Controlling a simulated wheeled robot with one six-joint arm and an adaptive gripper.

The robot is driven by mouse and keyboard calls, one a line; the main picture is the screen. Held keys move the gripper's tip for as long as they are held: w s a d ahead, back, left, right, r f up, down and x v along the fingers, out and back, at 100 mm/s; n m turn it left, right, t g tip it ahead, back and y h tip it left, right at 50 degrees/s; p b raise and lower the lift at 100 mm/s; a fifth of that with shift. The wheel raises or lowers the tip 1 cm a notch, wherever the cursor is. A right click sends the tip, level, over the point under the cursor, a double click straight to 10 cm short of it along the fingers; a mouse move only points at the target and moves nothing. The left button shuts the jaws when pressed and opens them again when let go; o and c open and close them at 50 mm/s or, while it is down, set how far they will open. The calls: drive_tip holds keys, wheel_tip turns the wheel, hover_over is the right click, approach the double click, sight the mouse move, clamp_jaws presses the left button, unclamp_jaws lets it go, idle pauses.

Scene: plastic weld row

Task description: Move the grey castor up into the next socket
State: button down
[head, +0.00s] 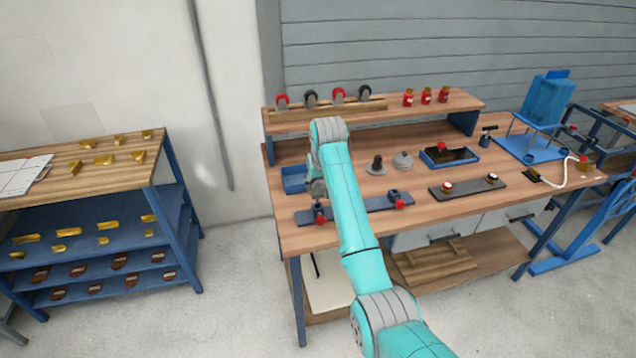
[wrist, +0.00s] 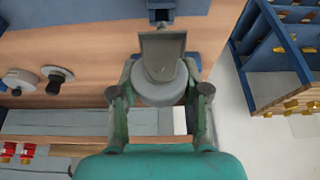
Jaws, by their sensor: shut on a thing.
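In the wrist view the grey castor (wrist: 160,92) sits between the two fingers of my gripper (wrist: 162,96). It shows a round grey wheel and a flat grey plate. My gripper is shut on it. In the head view my gripper (head: 316,188) is over the left part of the bench, above the dark bar (head: 352,209); the castor cannot be made out there. A dark blue socket block (wrist: 161,9) lies just beyond the castor's plate in the wrist view. Another socket block (head: 393,194) with a red knob stands on the bar's right part.
A blue tray (head: 292,180) lies behind my gripper. The raised shelf (head: 455,98) holds red and dark wheels and red bottles (head: 426,96). The bench front between the bars is clear.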

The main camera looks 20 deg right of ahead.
sight(318, 194)
drive_tip(key=shift+f, duration=0.25)
drive_tip(key=shift+f, duration=0.75)
drive_tip(key=shift+f, duration=1.3)
idle(1.5)
drive_tip(key=shift+c, duration=2.4)
unclamp_jaws()
drive_tip(key=shift+o, duration=0.3)
drive_tip(key=o, duration=0.3)
drive_tip(key=shift+o, duration=0.2)
